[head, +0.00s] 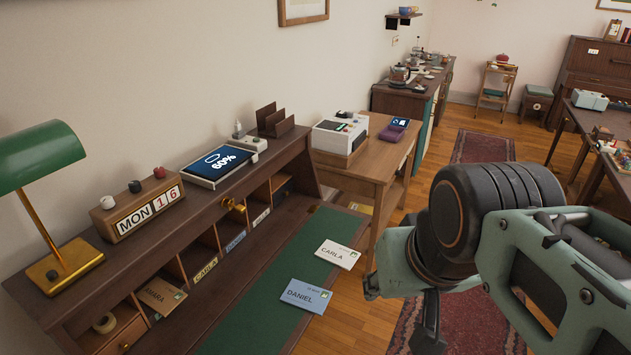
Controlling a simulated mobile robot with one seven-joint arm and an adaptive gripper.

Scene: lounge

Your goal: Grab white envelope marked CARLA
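The white envelope marked CARLA (337,254) lies flat on the green writing surface (262,285) of the desk, near its right edge. A blue envelope marked DANIEL (306,296) lies nearer to me, apart from it. My gripper (428,325) shows partly at the lower right, below a dark round arm joint. It is to the right of the white envelope, beyond the desk edge, and appears apart from it. Its fingers are mostly hidden by my arm, so I cannot tell whether they are open or shut.
A brown envelope (161,295) sits in one. A green lamp (42,155), calendar (137,210) and tablet (220,162) stand on the upper shelf. A side table (378,158) stands beyond the desk.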

